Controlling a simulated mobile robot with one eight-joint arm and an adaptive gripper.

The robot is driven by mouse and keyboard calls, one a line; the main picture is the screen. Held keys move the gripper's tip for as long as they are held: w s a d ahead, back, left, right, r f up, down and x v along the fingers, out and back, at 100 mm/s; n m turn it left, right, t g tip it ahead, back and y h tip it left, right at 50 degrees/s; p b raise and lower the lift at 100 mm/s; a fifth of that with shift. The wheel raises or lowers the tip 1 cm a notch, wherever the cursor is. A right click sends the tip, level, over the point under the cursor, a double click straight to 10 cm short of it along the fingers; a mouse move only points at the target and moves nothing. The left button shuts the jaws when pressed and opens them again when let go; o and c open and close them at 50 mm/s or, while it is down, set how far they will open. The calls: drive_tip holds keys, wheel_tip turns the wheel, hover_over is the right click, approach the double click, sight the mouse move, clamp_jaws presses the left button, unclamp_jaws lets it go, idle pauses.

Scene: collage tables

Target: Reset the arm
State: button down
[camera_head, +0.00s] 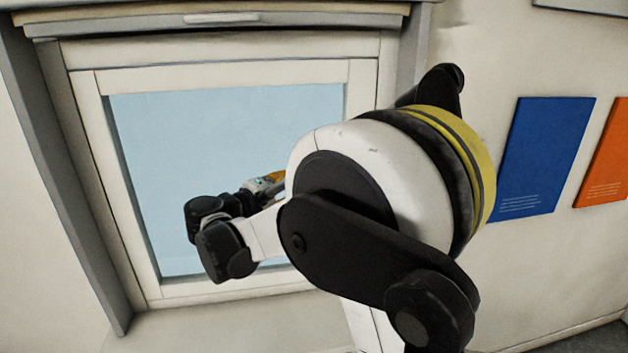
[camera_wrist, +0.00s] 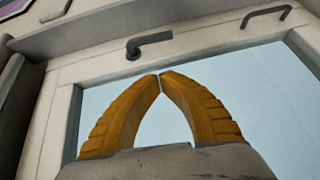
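My gripper (camera_wrist: 160,76) shows in the wrist view as two ribbed orange fingers. Their tips meet, with nothing seen between them, so it is shut and empty. In the head view my white and black arm fills the middle, in front of the window. Only a small orange part near my gripper shows there, left of the large white joint, and the fingertips are hidden. In the wrist view my fingers stand against the pale blue window pane (camera_wrist: 255,85).
The window frame (camera_head: 230,48) lies behind my arm. A dark handle (camera_wrist: 148,42) and another handle (camera_wrist: 266,16) show in the wrist view. A blue poster (camera_head: 545,155) and an orange poster (camera_head: 606,160) hang on the wall at right.

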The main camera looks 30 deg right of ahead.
drive_tip(key=shift+a, duration=0.1)
drive_tip(key=shift+f, duration=0.1)
idle(0.3)
drive_tip(key=s+f+y+b, duration=0.6)
drive_tip(key=s+f+y, duration=0.1)
drive_tip(key=s+f, duration=0.4)
drive_tip(key=s+a+f+m+t+y+b, duration=0.1)
drive_tip(key=s+a+f+m+y+b, duration=0.2)
drive_tip(key=s+a+f+y+b, duration=0.3)
drive_tip(key=s+a+f+y, duration=0.3)
drive_tip(key=s+a+f, duration=0.2)
drive_tip(key=s+f, duration=0.2)
drive_tip(key=shift+s+a+f+t, duration=0.3)
drive_tip(key=shift+s+a+t, duration=0.1)
drive_tip(key=shift+s, duration=0.45)
